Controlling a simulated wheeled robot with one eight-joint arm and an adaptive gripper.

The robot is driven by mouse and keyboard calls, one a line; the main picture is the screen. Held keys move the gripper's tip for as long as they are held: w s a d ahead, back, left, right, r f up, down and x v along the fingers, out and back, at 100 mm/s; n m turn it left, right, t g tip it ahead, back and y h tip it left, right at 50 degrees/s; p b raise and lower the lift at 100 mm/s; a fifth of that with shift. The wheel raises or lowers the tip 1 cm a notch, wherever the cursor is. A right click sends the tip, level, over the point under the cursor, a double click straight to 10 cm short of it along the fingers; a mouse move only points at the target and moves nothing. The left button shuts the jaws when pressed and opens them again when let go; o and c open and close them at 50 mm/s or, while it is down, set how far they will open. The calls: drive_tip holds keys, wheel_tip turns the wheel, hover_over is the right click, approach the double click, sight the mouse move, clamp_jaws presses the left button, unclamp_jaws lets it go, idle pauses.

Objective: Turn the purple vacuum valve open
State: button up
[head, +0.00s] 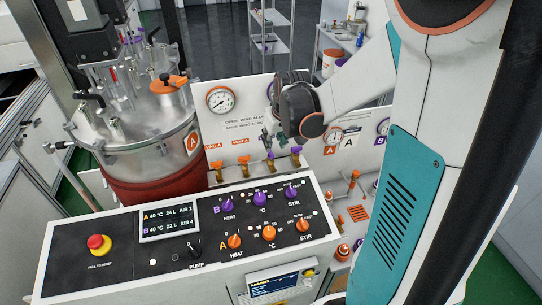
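Two purple-winged valves stand on the brass manifold behind the control panel: a left purple valve (270,156) and a right purple valve (296,150). The labels above them are hidden by my arm, so I cannot tell which is vacuum. Their wings are too small to read the turn clearly. My gripper (268,139) hangs just above the left purple valve, in front of the white back panel. Its fingers are small and partly hidden, so I cannot tell whether it is open or touches the valve.
Two orange valves (217,165) stand left of the purple ones, under labels including VAC A. A round gauge (220,100) is above. The control panel (120,257) with knobs and a red stop button (99,244) lies in front. A steel vessel (150,150) stands left.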

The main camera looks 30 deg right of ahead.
sight(271, 154)
drive_tip(key=b+x, duration=0.3)
drive_tip(key=x, duration=0.4)
drive_tip(key=shift+b, duration=0.3)
drive_tip(key=shift+r, duration=0.1)
clamp_jaws()
